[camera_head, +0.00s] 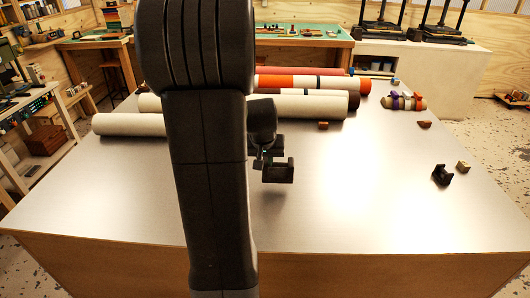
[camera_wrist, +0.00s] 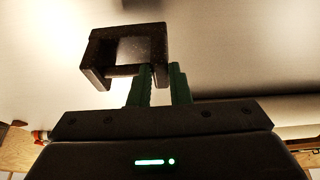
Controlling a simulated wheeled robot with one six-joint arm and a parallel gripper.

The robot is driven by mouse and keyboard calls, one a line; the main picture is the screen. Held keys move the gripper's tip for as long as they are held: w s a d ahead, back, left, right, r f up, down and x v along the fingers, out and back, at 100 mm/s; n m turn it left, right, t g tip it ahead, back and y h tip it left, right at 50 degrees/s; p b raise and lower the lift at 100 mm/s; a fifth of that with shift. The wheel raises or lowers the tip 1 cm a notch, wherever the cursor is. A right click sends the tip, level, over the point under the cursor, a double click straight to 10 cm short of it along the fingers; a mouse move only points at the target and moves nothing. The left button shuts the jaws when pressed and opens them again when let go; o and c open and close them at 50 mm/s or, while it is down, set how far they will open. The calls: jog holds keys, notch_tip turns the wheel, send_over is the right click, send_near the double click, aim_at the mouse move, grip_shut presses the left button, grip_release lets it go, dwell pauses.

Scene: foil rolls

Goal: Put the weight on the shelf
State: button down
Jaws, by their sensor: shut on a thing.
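My gripper (camera_head: 260,158) is above the grey table, right of my arm in the head view. It is shut on a dark, U-shaped block (camera_head: 278,172), which I take to be the weight, held above the tabletop. In the wrist view the green fingers of my gripper (camera_wrist: 161,72) meet the right side of the block (camera_wrist: 95,64); the exact contact is hard to see. A similar dark cradle-shaped block (camera_head: 442,175) stands on the table at the right. A pale shelf unit (camera_head: 22,158) stands at the left edge of the head view.
Large rolls (camera_head: 310,104) lie across the back of the table (camera_head: 350,215). Small blocks (camera_head: 463,166) and a bundle of coloured rolls (camera_head: 403,103) lie at the right. The table's front middle is clear. A green-topped bench (camera_head: 290,33) stands behind.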

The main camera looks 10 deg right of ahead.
aim_at(265, 167)
jog(key=shift+f, duration=1.8)
jog(key=shift+f, duration=0.15)
jog(key=c, duration=1.3)
grip_release()
jog(key=shift+s, duration=0.1)
jog(key=shift+c, duration=0.2)
